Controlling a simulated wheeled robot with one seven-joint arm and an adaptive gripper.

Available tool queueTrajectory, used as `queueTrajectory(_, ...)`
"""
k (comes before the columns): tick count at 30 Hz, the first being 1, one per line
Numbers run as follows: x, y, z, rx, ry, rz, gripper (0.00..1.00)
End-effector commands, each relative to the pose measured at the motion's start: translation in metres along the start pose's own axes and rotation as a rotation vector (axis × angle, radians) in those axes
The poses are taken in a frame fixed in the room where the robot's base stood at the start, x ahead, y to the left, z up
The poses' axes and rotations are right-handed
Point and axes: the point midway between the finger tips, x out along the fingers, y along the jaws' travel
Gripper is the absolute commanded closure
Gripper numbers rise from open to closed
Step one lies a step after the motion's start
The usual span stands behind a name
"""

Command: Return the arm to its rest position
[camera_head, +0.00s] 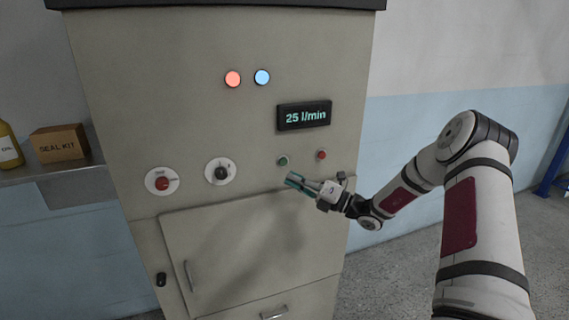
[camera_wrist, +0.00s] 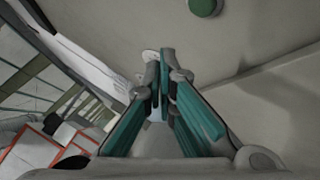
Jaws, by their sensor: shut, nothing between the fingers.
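My gripper (camera_head: 289,179) is shut and empty in front of the grey control cabinet (camera_head: 190,110), just below its green button (camera_head: 283,161) and red button (camera_head: 321,155). The arm reaches in from the right side of the head view. In the wrist view my gripper (camera_wrist: 160,55) shows its teal fingers together at the tips. The green button also shows at the top of the wrist view (camera_wrist: 203,5), apart from the fingers. I cannot tell whether the fingertips touch the panel.
The cabinet carries a lit "25 l/min" display (camera_head: 304,115), a red lamp (camera_head: 233,79), a blue lamp (camera_head: 262,77), a red switch (camera_head: 162,182) and a black knob (camera_head: 221,172). A shelf at left holds a seal kit box (camera_head: 60,143) and a yellow bottle (camera_head: 8,147).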

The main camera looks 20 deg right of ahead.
Motion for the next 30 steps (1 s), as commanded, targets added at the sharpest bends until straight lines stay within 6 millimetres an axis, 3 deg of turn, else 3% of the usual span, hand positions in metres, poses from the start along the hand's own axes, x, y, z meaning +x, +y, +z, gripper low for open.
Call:
queueTrajectory(17,0.003,0.003,-0.002,-0.013,0.015,0.001,1.0)
queueTrajectory(20,0.014,0.018,-0.013,-0.076,0.089,0.004,1.0)
queueTrajectory(23,0.031,0.046,-0.036,-0.201,0.23,0.017,1.0)
queueTrajectory(30,0.05,0.12,-0.108,-0.618,0.652,0.095,1.0)
